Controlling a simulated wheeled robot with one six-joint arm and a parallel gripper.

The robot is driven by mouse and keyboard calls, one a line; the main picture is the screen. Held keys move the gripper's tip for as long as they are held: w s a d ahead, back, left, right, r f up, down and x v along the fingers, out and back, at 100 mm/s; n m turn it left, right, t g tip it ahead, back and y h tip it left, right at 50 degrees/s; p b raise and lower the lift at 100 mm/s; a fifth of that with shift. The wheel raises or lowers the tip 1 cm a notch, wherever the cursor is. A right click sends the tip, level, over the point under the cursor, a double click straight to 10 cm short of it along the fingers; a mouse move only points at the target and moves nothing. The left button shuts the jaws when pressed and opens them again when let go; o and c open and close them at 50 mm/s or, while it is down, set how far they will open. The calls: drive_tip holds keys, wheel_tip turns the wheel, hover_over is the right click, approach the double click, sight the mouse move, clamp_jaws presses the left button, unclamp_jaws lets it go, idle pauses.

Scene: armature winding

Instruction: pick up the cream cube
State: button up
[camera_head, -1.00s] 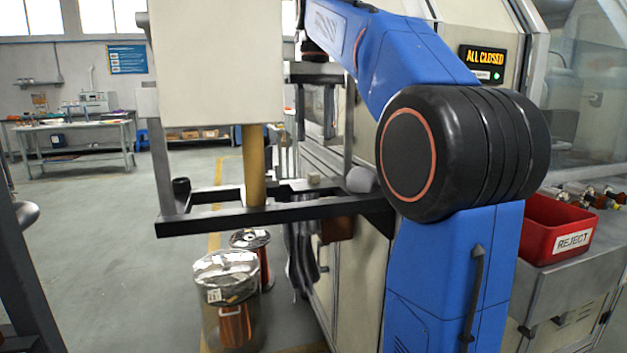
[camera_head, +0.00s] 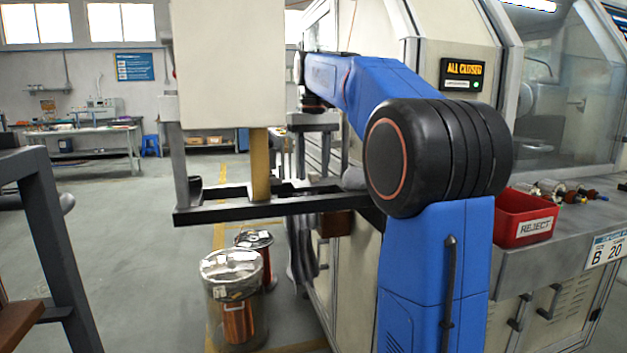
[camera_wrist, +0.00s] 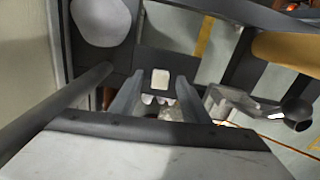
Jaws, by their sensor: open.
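The cream cube (camera_wrist: 160,79) lies on a dark plate of the black frame (camera_wrist: 147,60) in the wrist view. My gripper (camera_wrist: 157,88) is open, its two grey fingers spread to the left and right of the cube with nothing held. In the wrist view the cube shows between and just beyond the fingers; whether they touch it I cannot tell. In the head view my gripper (camera_head: 302,172) hangs down over the black frame, and I cannot make out the cube there.

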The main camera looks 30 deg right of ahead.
clamp_jaws()
